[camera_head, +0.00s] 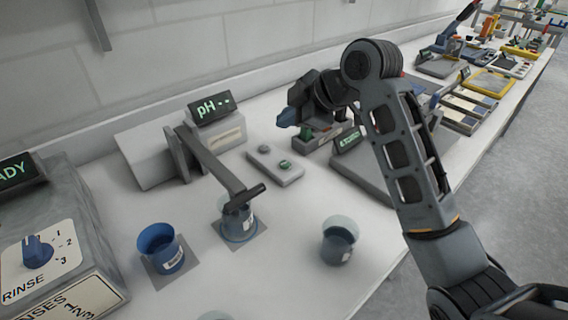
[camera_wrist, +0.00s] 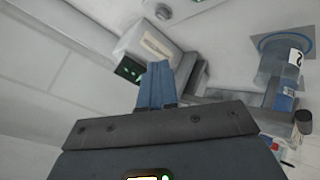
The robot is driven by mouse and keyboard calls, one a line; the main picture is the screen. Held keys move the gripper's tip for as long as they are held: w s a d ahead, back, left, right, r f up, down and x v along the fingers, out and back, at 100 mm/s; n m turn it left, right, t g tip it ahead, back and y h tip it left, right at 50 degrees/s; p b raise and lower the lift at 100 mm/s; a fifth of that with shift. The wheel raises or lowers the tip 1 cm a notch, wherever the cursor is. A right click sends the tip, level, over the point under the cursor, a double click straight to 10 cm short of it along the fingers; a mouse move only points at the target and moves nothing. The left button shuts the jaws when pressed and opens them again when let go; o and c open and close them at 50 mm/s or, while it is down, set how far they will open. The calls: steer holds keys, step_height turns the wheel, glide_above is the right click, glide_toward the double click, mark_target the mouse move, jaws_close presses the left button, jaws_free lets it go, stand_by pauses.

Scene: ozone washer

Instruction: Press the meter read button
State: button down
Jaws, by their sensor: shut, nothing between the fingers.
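The pH meter (camera_head: 215,140) stands on the bench against the wall, with a dark display (camera_head: 211,106) reading "pH --". One round button (camera_wrist: 164,12) shows at that view's top edge.
An arm from the meter reaches over a beaker (camera_head: 239,228). A blue beaker (camera_head: 163,249) and another beaker (camera_head: 339,242) stand nearby. A rinse control box (camera_head: 50,250) is at left. Another device with a green display (camera_head: 349,139) lies right of the button box, near my arm.

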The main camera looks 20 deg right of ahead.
mark_target(288, 165)
steer(key=shift+f+b, duration=2.8)
steer(key=shift+f, duration=1.25)
steer(key=shift+f, duration=0.15)
steer(key=shift+f, duration=0.25)
steer(key=shift+f+b, duration=0.45)
steer(key=shift+f, duration=0.05)
steer(key=shift+r+p, duration=0.75)
steer(key=shift+r, duration=0.2)
step_height(288, 165, up, 5)
steer(key=p, duration=0.4)
